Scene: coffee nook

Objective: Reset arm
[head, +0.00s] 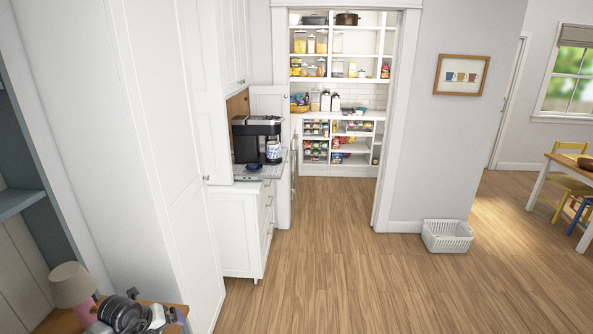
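The coffee nook holds a black coffee machine (256,126) on a small counter (247,184) above white drawers. A blue and white patterned vessel (273,151) stands at the machine's right side.
A wooden surface (62,321) at lower left holds a lamp (72,284) and dark, round items (121,314) I cannot identify. A white basket (447,236) lies by the grey wall. A table (548,172) with chairs stands right. The middle floor and pantry doorway are clear.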

